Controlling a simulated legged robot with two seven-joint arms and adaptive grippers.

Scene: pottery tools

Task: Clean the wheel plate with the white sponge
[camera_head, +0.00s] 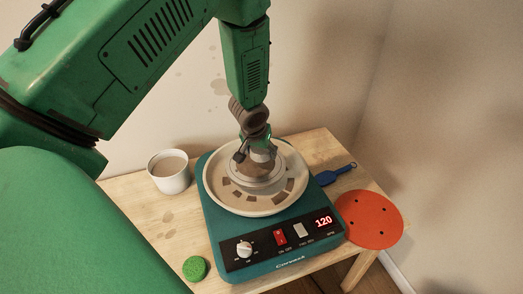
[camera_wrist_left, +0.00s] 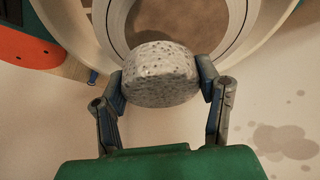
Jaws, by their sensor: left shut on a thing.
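The white sponge (camera_wrist_left: 160,74), pale grey with dark specks, is between the two fingertips of my left gripper (camera_wrist_left: 161,82) in the left wrist view. The gripper is shut on it. In the head view my left gripper (camera_head: 257,145) reaches down from above over the wheel plate (camera_head: 236,180), and the sponge is hard to make out there. The plate is round and sits inside a cream splash basin (camera_head: 215,192) on a teal pottery wheel (camera_head: 210,224). Brown smears show around the plate. I cannot tell whether the sponge touches it. My right gripper is not in view.
A white cup (camera_head: 171,182) of brownish liquid stands left of the wheel, a green round sponge (camera_head: 195,268) at the front left. A red disc (camera_head: 370,220) with holes and a blue-handled tool (camera_head: 335,174) lie at the right. The wheel's display (camera_head: 323,222) reads 120. A wall stands close behind.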

